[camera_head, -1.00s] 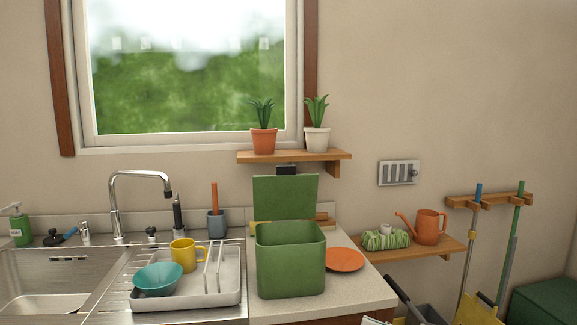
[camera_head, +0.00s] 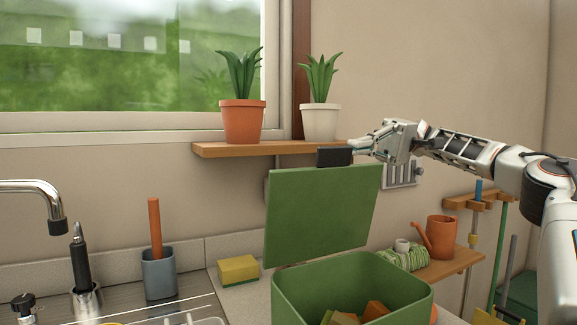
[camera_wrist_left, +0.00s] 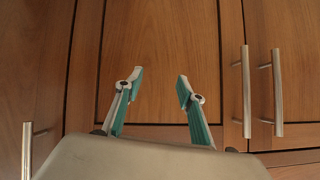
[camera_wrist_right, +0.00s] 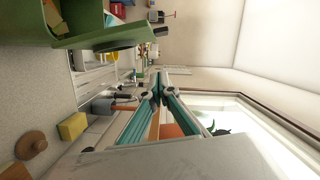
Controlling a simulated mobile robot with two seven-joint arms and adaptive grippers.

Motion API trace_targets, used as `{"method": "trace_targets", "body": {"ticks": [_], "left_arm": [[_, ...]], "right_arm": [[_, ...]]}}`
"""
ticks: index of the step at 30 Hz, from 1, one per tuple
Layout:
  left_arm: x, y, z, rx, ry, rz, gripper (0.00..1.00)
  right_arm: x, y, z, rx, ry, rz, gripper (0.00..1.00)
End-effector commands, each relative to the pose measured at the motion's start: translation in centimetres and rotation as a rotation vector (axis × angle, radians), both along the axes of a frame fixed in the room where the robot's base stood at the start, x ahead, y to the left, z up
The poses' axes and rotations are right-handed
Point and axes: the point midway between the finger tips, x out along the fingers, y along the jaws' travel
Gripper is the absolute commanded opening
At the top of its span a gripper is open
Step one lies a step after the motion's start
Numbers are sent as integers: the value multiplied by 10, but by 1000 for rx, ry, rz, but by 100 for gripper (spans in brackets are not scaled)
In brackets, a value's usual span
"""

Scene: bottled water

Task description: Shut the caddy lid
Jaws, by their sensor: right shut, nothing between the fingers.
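The green caddy (camera_head: 405,300) stands on the counter with orange and yellowish pieces inside. Its green lid (camera_head: 322,212) is open and stands nearly upright at the back, with a black tab (camera_head: 334,157) on its top edge. My right gripper (camera_head: 362,148) is shut and empty, beside the tab at the lid's top; I cannot tell if it touches. In the right wrist view, its fingertips (camera_wrist_right: 157,86) meet, and green caddy parts (camera_wrist_right: 105,38) show at upper left. My left gripper (camera_wrist_left: 159,82) is open and empty before wooden cabinet doors.
A wooden shelf (camera_head: 215,150) with a terracotta pot (camera_head: 243,122) and a white pot (camera_head: 319,122) is just behind and above the lid. A yellow sponge (camera_head: 238,270) lies left of the caddy. A grey cup (camera_head: 159,273) and tap (camera_head: 35,190) are farther left.

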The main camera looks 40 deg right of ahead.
Motion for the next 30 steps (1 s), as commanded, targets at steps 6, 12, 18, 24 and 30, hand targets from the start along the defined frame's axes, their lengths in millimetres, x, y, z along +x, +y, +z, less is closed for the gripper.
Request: {"method": "trace_targets", "body": {"ticks": [6,12,18,24,30], "left_arm": [[0,0,0,1,1,0,39],[0,1,2,3,-1,1,39],[0,2,2,6,-1,3,39],[-1,3,1,6,0,4,39],[6,5,12,12,-18,5,39]], "right_arm": [[-3,10,12,0,35,18,0],[-3,31,13,1,30,20,0],[1,62,10,1,31,20,0],[5,98,6,-1,32,19,0],[-17,111,7,6,22,18,0]]}}
